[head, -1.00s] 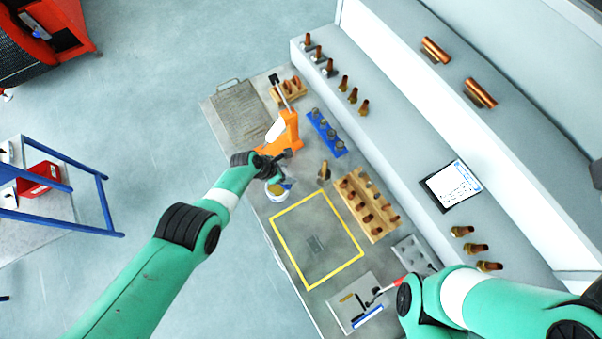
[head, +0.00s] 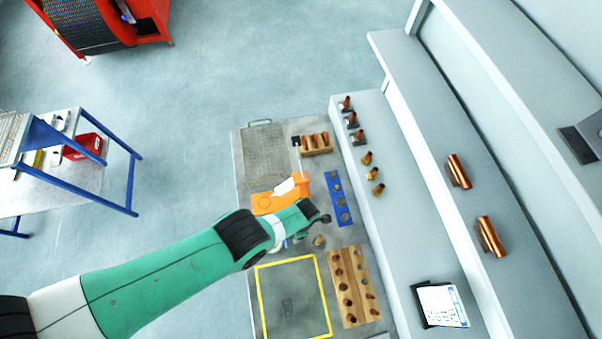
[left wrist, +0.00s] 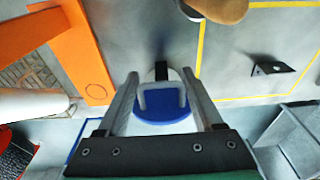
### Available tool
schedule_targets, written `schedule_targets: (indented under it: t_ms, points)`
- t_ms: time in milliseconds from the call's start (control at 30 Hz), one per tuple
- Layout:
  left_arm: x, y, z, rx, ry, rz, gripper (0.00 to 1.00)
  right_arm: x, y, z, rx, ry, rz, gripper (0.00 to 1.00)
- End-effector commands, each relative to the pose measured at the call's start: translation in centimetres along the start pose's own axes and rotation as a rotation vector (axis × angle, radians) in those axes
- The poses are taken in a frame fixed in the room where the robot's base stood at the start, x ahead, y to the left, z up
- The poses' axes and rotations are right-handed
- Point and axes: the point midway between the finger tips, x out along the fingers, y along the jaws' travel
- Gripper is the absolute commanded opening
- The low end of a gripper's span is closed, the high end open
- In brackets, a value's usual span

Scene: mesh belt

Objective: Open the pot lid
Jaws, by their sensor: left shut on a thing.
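A blue round lid (left wrist: 165,108) with a pale loop handle shows between the fingers of my left gripper (left wrist: 160,82) in the left wrist view. The fingers are closed in on it from both sides. A white part with a black piece shows just past the fingertips. In the head view my left wrist (head: 312,212) is over the bench beside the orange stand and hides most of the pot and lid. I cannot tell whether the lid is raised off the pot. My right gripper is not in view.
An orange stand (head: 268,203) is close behind the gripper. A blue rack (head: 338,200) and a wooden peg block (head: 337,262) stand to the right. The yellow-outlined area (head: 261,300) in front is mostly clear. A grey shelf (head: 395,215) runs along the right.

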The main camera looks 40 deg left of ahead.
Motion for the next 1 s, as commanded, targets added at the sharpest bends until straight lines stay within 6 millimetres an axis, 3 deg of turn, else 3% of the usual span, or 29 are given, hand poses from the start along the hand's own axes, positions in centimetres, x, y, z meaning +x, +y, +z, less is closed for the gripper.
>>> schedule_targets:
  t_ms: [500, 533, 600, 1000]
  points:
    - [-0.09, -0.18, -0.14, 0.001, 0.012, 0.009, 0.0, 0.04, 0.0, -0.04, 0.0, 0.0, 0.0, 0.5]
    - [-0.09, -0.19, -0.14, 0.001, 0.012, 0.009, 0.72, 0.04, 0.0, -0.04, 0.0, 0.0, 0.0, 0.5]
    - [-0.08, -0.21, -0.17, 0.001, 0.013, 0.009, 0.84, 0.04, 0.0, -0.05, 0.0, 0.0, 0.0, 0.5]
    - [0.05, -0.35, -0.35, 0.0, 0.017, 0.005, 0.84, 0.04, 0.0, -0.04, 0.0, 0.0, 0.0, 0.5]
